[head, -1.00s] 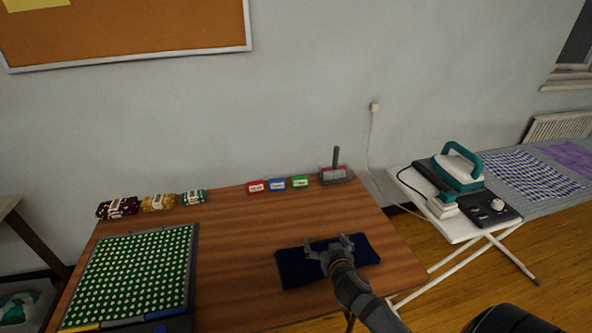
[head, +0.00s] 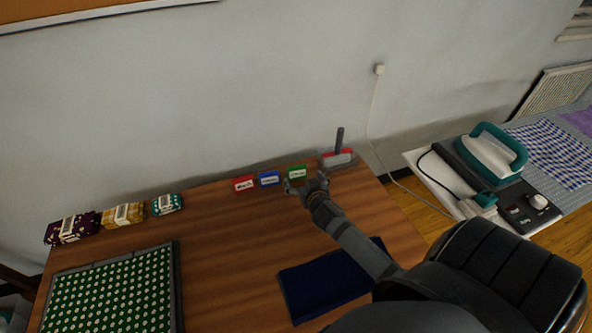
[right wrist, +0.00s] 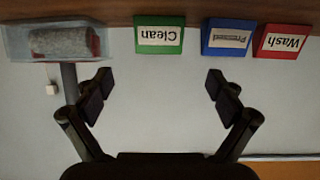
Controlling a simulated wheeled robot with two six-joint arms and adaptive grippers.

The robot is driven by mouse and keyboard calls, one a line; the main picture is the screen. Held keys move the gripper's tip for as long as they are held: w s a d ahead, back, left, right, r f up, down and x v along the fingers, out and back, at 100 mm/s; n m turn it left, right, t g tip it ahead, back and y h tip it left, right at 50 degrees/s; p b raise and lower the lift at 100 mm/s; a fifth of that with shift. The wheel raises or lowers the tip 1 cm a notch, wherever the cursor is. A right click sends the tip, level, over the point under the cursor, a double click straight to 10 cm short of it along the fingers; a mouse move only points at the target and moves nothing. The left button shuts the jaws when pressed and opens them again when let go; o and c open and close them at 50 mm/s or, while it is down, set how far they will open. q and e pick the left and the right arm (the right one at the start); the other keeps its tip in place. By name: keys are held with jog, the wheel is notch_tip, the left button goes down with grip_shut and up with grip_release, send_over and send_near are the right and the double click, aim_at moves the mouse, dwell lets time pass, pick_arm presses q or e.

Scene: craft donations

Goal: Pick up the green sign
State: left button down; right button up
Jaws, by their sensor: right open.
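The green sign (head: 297,172) stands near the back edge of the table, at the right end of a row of three signs. In the right wrist view the green sign (right wrist: 160,35) shows upside down with the word "Clean". My right gripper (head: 306,183) is open and empty, just in front of the green sign in the head view. In the right wrist view its fingers (right wrist: 158,88) are spread wide, with the green sign beyond them and not between the tips. My left gripper is not in view.
Close beside the green sign are a blue sign (head: 269,179) and a red sign (head: 244,184). A lint roller in a clear holder (head: 338,159) stands to its right. A dark blue cloth (head: 325,285) lies nearer the front. Folded fabric bundles (head: 122,215) sit at left.

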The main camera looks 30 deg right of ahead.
aim_at(297, 168)
jog(key=x, duration=0.2)
jog(key=shift+w+d, duration=0.15)
jog(key=shift+w, duration=0.15)
jog(key=x, duration=0.4)
jog(key=shift+w+d+f+p, duration=0.15)
jog(key=shift+f+p, duration=0.05)
jog(key=shift+p, duration=0.1)
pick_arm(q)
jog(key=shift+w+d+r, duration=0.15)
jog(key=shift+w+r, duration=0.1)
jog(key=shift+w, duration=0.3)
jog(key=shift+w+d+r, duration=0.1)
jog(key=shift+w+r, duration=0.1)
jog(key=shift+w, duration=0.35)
pick_arm(e)
jog(key=shift+r, duration=0.1)
